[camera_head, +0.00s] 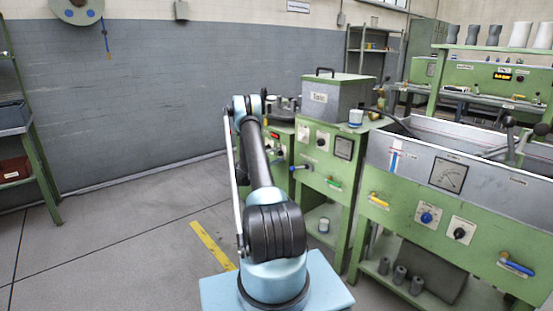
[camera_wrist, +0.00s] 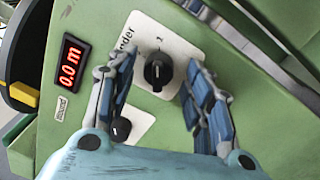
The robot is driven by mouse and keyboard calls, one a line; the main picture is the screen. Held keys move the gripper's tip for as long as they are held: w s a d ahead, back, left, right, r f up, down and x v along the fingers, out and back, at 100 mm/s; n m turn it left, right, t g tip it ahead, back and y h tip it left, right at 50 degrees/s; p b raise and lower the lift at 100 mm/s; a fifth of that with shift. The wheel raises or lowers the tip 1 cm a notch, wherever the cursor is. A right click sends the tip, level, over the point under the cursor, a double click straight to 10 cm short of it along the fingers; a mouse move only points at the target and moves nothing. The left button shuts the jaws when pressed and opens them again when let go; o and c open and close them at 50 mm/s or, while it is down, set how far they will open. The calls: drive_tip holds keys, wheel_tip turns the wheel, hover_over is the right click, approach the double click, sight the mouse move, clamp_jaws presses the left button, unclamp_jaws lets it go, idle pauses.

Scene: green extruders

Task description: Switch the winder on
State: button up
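The winder's black rotary knob (camera_wrist: 158,72) sits on a white plate (camera_wrist: 178,46) in the wrist view, with "...nder" and a "1" printed on it. The knob's pointer mark is small and its setting is hard to read. My gripper (camera_wrist: 158,74) is open, with one blue finger on each side of the knob and gaps between. Whether the fingertips reach the knob's depth is unclear. In the head view the green winder cabinet (camera_head: 281,153) stands behind my arm, and my gripper is hidden there.
A second black knob (camera_wrist: 121,130) lies just below, close to my left finger. A red display (camera_wrist: 69,63) reads "0.0 m" at the left. In the head view, a green extruder cabinet with a grey box (camera_head: 338,100) and a metal trough (camera_head: 420,150) stand to the right.

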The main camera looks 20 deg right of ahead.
drive_tip(key=v, duration=1.2)
drive_tip(key=shift+f, duration=0.1)
drive_tip(key=s+a+r+m+g+y, duration=0.1)
drive_tip(key=s+r+m+y, duration=0.15)
drive_tip(key=s+r, duration=0.65)
drive_tip(key=s+a+r+m+g+y, duration=0.1)
drive_tip(key=s+r+y, duration=0.2)
drive_tip(key=s+r, duration=0.55)
drive_tip(key=s+a+r+g+y, duration=0.1)
drive_tip(key=s+a+r+y, duration=0.15)
drive_tip(key=s+r, duration=0.4)
drive_tip(key=s+a+f+m+y, duration=0.1)
drive_tip(key=s+a+y, duration=0.15)
drive_tip(key=s, duration=0.75)
drive_tip(key=s+a+m+y, duration=0.2)
drive_tip(key=s+a, duration=0.1)
drive_tip(key=s, duration=0.7)
drive_tip(key=s+a+f+y, duration=0.2)
drive_tip(key=s+a+f, duration=0.2)
drive_tip(key=s, duration=0.5)
drive_tip(key=s+a+f+m+g+y, duration=0.1)
drive_tip(key=s+a+f, duration=0.3)
drive_tip(key=s, duration=0.6)
drive_tip(key=shift+s+a+f+y, duration=0.2)
drive_tip(key=shift+a+f+y, duration=0.2)
drive_tip(key=shift+a+y, duration=0.6)
